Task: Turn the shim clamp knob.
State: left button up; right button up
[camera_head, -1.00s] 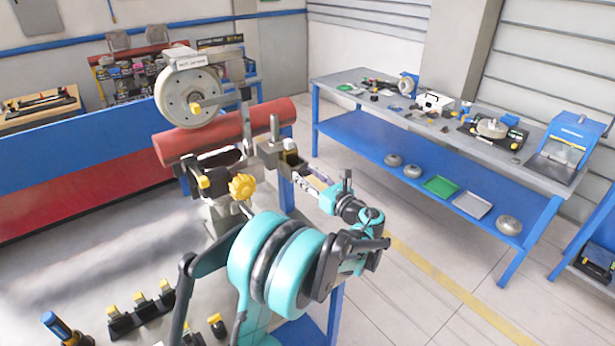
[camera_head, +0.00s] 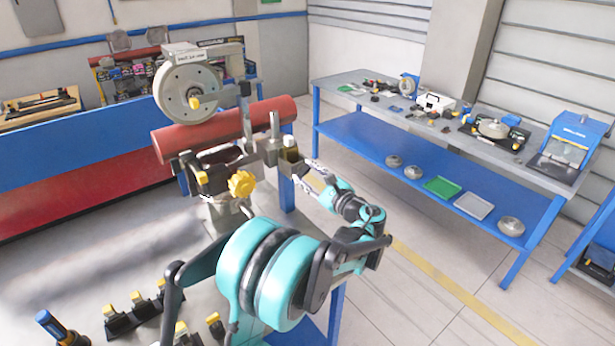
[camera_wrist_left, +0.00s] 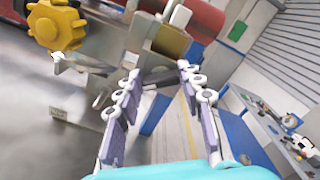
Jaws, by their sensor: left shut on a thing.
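A yellow lobed knob (camera_head: 241,184) sits on the front of the clamp fixture (camera_head: 225,205); it also shows large at the upper left of the left wrist view (camera_wrist_left: 56,25). My left gripper (camera_head: 300,175) is to the right of this knob and apart from it. Its two fingers (camera_wrist_left: 159,72) are at the sides of a small grey block with a brownish face (camera_wrist_left: 168,42), with a gap between the finger links. It is shut on that block; the exact contact is hard to see. My right gripper is not in view.
A grey wheel (camera_head: 187,93) and a red cylinder (camera_head: 205,132) stand behind the fixture. Several yellow-topped parts (camera_head: 137,300) lie at the lower left. A blue-framed bench (camera_head: 420,165) with tools and trays stands at the right. The floor between is clear.

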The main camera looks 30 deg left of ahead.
pick_arm(q)
jog(key=n+b, duration=0.1)
jog(key=n, duration=0.4)
jog(key=shift+f+n, duration=0.1)
jog(key=shift+n, duration=0.2)
jog(key=n+b, duration=0.1)
jog(key=n, duration=0.4)
jog(key=shift+s+f, duration=0.1)
jog(key=shift+n, duration=0.3)
jog(key=o, duration=1.2)
jog(key=shift+c, duration=0.2)
jog(key=v, duration=1.2)
